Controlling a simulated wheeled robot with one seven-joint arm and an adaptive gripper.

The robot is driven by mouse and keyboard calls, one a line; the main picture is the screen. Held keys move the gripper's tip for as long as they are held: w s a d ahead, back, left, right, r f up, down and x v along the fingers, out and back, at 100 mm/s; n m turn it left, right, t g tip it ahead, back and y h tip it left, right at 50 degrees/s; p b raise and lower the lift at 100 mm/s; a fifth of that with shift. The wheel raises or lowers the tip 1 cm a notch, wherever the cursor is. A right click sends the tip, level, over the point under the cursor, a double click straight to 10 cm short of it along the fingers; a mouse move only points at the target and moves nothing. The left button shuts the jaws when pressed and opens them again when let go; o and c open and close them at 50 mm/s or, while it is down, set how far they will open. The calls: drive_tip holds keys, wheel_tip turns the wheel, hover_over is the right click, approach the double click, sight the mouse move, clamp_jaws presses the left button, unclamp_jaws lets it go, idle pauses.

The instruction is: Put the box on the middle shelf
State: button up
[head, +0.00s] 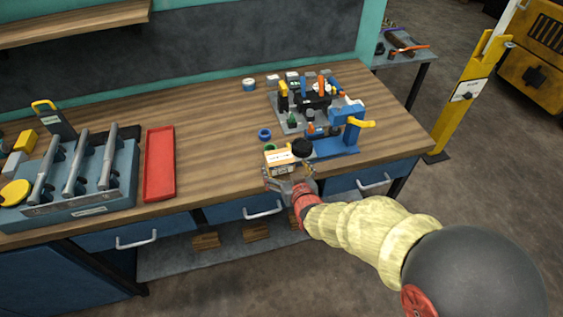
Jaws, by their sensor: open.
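A small orange-brown box (283,158) with a pale label sits at the front of the wooden workbench, right of centre. My gripper (281,179) is open at the bench's front edge, right by the near side of this box. Its fingers partly overlap the box in the picture. I cannot tell whether they touch it. A wooden shelf (75,24) is on the wall at the upper left, and another shelf (180,263) lies under the bench. I cannot tell which is the middle shelf.
A blue vise-like tool (340,140) and a grey parts tray (290,122) stand close to the right and behind. A red tray (160,165) and a blue tool holder (85,190) are at left. The bench (210,135) between is mostly clear.

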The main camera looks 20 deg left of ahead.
sight(279, 160)
drive_tip(key=b+x, duration=0.1)
drive_tip(key=x, duration=0.4)
drive_tip(key=shift+s+a+f+b, duration=0.1)
drive_tip(key=shift+a+f+b, duration=0.05)
drive_tip(key=shift+f+b, duration=0.3)
drive_tip(key=shift+w+a+f, duration=0.1)
drive_tip(key=shift+w+a, duration=0.2)
drive_tip(key=shift+w, duration=0.15)
drive_tip(key=shift+c, duration=0.7)
drive_tip(key=c, duration=1.4)
